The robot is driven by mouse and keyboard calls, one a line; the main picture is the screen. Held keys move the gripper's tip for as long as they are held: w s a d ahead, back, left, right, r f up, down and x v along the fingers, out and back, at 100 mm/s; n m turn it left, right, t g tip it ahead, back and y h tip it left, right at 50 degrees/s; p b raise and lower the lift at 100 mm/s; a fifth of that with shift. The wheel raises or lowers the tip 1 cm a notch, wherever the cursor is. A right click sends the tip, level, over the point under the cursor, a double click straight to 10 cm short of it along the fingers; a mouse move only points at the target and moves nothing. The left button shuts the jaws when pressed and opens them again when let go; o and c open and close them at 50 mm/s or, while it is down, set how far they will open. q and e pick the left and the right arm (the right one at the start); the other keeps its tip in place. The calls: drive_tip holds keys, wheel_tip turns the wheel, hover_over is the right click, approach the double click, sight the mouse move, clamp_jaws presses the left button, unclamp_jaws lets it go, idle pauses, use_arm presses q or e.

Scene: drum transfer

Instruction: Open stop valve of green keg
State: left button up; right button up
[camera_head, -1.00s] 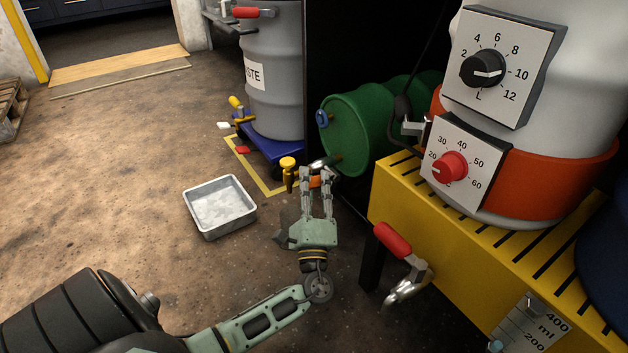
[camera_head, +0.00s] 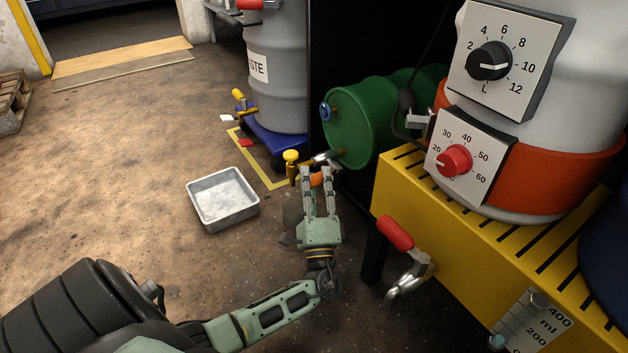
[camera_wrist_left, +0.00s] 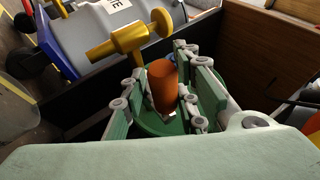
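The green keg (camera_head: 358,122) lies on its side beyond the yellow stand. A tap with a yellow knob (camera_head: 291,157) and an orange handle (camera_head: 317,179) sits at its near end. My left gripper (camera_head: 317,172) reaches the tap from the near side, its fingers apart with the orange handle between them. In the left wrist view the orange handle (camera_wrist_left: 163,86) stands between the two fingers, with the brass tap piece (camera_wrist_left: 128,40) beside it. Whether the fingers touch the handle cannot be told. My right gripper is not in view.
A grey metal tray (camera_head: 223,199) lies on the floor left of the gripper. The yellow stand (camera_head: 465,262) with a red-handled tap (camera_head: 395,233) is close on the right. A grey waste drum (camera_head: 275,75) stands behind. The floor at left is open.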

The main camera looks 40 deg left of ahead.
sight(313, 176)
use_arm(q)
drive_tip(key=shift+o, duration=0.2)
drive_tip(key=shift+r, duration=0.5)
wheel_tip(313, 176, up, 9)
drive_tip(key=shift+r, duration=0.1)
drive_tip(key=shift+c, duration=0.3)
